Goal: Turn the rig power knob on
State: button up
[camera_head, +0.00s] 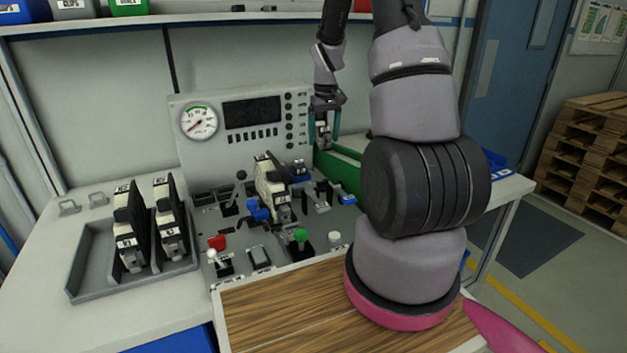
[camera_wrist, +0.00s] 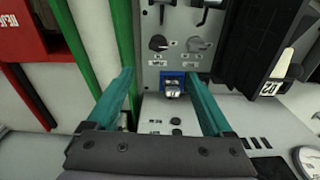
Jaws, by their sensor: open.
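The rig is a grey control panel with a gauge and dark screen (camera_head: 252,112) above a lower deck of levers and switches. My gripper (camera_head: 323,140) points down at the rig's right side, its two teal fingers apart. The wrist view shows the open gripper (camera_wrist: 159,73) above a grey plate with a black knob (camera_wrist: 158,43) and a grey knob (camera_wrist: 199,45) side by side. A blue-framed silver fitting (camera_wrist: 172,86) lies between the fingers. No contact is clear. Knob labels are too small to read, so I cannot tell which is the power knob.
A grey tray (camera_head: 82,270) with two black-and-white units stands at the left. A green-knobbed lever (camera_head: 300,237) rises from the deck. A wooden board (camera_head: 285,305) lies in front. A green bin edge (camera_head: 338,172) is close to my gripper. A red bin (camera_wrist: 25,75) shows in the wrist view.

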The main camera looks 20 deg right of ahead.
send_near(323, 180)
jog(key=shift+n+g, duration=0.3)
jog(key=f, duration=0.9)
jog(key=shift+w, duration=0.3)
jog(key=shift+c, duration=0.3)
grip_shut()
